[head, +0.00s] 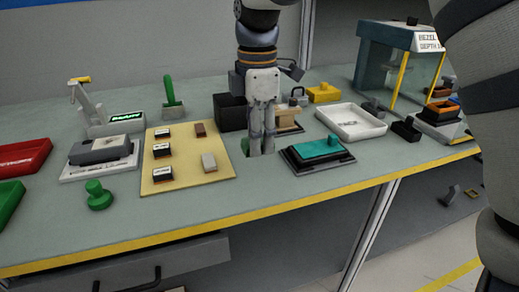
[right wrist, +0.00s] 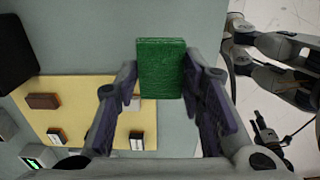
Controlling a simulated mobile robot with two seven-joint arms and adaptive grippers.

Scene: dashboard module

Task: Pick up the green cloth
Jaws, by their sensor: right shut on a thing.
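The green cloth (right wrist: 160,68) is a folded, block-like green piece between the fingertips of my right gripper in the right wrist view. My right gripper (head: 262,152) points down over the worktable, right of the yellow board, and is shut on the cloth. Its fingers also show in the right wrist view (right wrist: 161,100). The fingers hide most of the cloth in the head view, and I cannot tell whether it touches the table.
The yellow board (head: 188,183) with several small blocks lies just left of the gripper. A black tray with a teal block (head: 320,147) is close on the right. A black box (head: 229,111) stands behind. A white tray (head: 350,122) is farther right. The yellow front edge (head: 290,205) is near.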

